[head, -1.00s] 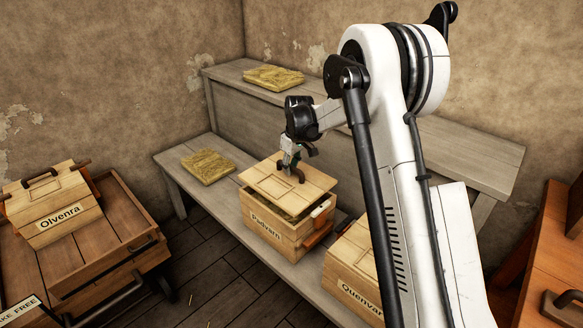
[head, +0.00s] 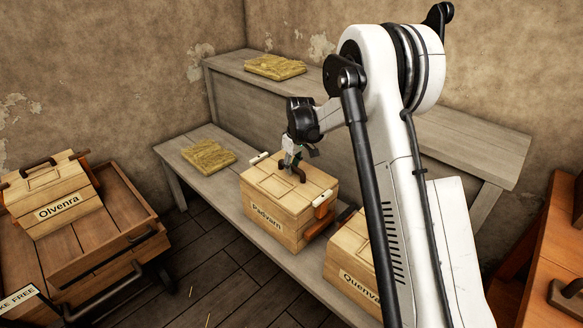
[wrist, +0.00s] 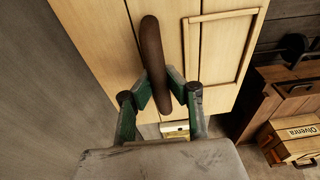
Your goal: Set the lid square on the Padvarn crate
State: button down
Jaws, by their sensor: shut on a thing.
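The Padvarn crate (head: 272,220) stands on the grey bench, its name label facing front. The wooden lid (head: 311,176) lies on top of the crate, and its edges look lined up with the crate walls. My gripper (head: 292,167) is at the lid's dark handle. In the wrist view my gripper (wrist: 166,88) has its green fingers closed on the brown handle (wrist: 154,60) of the lid. A white-topped latch (head: 259,158) shows at the crate's left end and an orange latch (head: 324,208) at its right end.
The Quenvar crate (head: 352,258) stands close to the right on the same bench (head: 225,197). A straw pad (head: 208,156) lies to the left, another (head: 275,67) on the higher shelf. The Olvenra crate (head: 55,200) sits on a wooden cart.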

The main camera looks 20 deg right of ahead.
jog(key=shift+s+f, duration=0.1)
jog(key=shift+f, duration=0.05)
dwell(0.5)
jog(key=c, duration=1.7)
grip_release()
jog(key=shift+c, duration=0.2)
notch_tip(320, 180, up, 12)
jog(key=s+d, duration=0.1)
jog(key=shift+s, duration=0.25)
jog(key=shift+r, duration=0.45)
